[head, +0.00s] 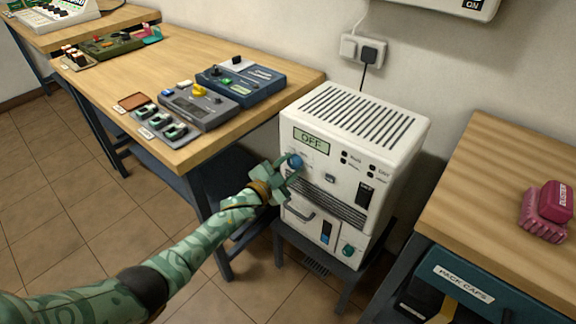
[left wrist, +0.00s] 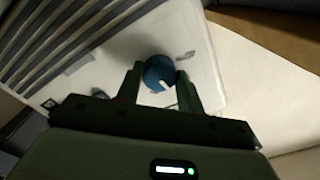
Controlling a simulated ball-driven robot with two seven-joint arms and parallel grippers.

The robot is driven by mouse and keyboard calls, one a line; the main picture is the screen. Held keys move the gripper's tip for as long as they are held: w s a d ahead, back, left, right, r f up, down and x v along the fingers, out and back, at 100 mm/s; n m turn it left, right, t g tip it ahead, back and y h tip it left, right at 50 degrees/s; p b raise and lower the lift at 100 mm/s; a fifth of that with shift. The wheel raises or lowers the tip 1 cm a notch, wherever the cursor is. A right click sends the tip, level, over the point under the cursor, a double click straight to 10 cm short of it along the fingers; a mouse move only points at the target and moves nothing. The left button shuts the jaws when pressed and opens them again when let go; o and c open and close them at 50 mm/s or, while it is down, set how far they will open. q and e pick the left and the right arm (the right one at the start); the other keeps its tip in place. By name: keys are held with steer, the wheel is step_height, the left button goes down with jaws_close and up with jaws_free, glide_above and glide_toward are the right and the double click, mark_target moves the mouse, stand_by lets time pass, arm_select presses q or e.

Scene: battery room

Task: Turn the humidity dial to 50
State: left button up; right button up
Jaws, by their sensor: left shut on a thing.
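A white dehumidifier-like unit (head: 375,160) stands on a dark stand between two tables, with slatted vents on top. Its small display (head: 311,140) reads OFF. A blue round dial (head: 296,161) is on its front below the display. My left gripper (head: 287,166) is at the dial, shut on it. In the left wrist view, the blue dial (left wrist: 159,73) with a white pointer mark sits between the two fingers of the left gripper (left wrist: 160,88). The scale around the dial is too small or hidden to read. My right gripper is in neither view.
The left wooden table (head: 225,60) holds several control boxes. The right wooden table (head: 480,165) holds a pink duster (head: 546,212), above a teal drawer labelled PACK CAPS (head: 463,284). A wall socket (head: 362,49) with a plug is behind the unit. A green knob (head: 347,251) is low on the unit.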

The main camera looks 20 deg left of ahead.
arm_select(q)
steer(key=shift+f+n+p, duration=0.1)
steer(key=shift+n+p, duration=0.25)
steer(key=shift+n, duration=1.55)
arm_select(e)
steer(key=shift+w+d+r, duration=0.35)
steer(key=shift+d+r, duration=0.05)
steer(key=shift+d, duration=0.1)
arm_select(q)
steer(key=shift+s, duration=0.1)
steer(key=o, duration=1)
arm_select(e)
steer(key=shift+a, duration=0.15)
